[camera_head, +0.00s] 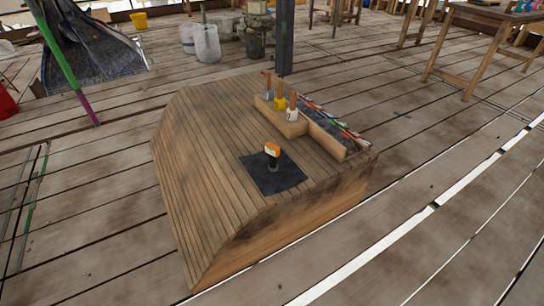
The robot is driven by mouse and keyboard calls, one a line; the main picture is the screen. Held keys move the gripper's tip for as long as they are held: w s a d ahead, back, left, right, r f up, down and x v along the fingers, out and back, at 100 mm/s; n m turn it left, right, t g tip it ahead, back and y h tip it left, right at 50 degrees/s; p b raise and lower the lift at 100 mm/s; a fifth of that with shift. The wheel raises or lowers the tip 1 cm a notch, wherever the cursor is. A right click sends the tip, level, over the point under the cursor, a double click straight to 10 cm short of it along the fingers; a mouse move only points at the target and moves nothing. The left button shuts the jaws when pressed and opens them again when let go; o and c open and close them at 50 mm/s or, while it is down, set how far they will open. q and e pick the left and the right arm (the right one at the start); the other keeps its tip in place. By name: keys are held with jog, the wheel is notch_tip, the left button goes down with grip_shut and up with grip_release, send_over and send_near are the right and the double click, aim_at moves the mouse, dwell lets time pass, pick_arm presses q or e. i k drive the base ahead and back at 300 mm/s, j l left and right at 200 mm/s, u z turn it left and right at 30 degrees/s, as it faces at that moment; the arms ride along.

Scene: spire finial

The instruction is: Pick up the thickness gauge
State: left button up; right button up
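A small upright black and orange device (272,152) stands on a black square mat (262,182). I take it to be the thickness gauge; it is small in the picture and its details are hard to make out. The mat lies on a wooden slatted platform (205,130) with an angled edge, near its front right part. Neither of my grippers shows in the head view.
A wooden block (272,117) holds upright wooden-handled tools. Beside it is a long wooden tray (328,137) with dark and coloured items. A dark post (285,38) stands behind the platform. Buckets (206,43) and wooden trestles (470,60) are farther back. The plank floor in front is clear.

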aim_at(273, 151)
jog(key=i+l+u, duration=0.45)
jog(key=l, duration=0.15)
jog(key=i+l+u, duration=0.35)
jog(key=l+u, duration=0.15)
jog(key=l, duration=0.25)
